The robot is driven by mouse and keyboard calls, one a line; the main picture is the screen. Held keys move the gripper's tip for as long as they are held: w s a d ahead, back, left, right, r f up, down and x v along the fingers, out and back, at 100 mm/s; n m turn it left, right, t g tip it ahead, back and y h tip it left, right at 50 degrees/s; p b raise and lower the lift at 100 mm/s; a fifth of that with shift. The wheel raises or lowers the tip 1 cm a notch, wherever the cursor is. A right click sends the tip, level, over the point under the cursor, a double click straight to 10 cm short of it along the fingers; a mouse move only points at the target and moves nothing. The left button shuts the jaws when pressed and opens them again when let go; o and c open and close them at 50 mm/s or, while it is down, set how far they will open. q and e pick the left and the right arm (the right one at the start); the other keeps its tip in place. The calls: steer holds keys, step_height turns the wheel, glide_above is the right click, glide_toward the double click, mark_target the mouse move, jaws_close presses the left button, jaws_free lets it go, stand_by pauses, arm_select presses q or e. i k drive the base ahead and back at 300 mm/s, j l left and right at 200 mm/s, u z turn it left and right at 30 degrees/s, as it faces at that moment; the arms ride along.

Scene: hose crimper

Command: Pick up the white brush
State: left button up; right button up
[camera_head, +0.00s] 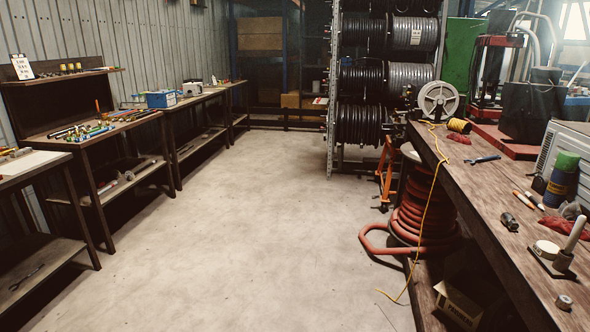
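I cannot pick out a white brush for certain. A white cylinder (575,233) stands tilted in a dark holder on a small plate near the bench's right end. Neither of my grippers is in view.
A red hose coil (422,215) stands by the bench. The concrete floor (250,240) is clear between the benches.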

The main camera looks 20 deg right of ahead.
mark_target(581, 221)
steer(key=i+z, duration=0.25)
steer(key=z, duration=0.15)
steer(key=i+z, duration=0.25)
steer(key=z, duration=0.15)
steer(key=i+z, duration=0.25)
steer(key=z, duration=0.15)
steer(key=i+j+z, duration=0.2)
steer(key=z, duration=0.2)
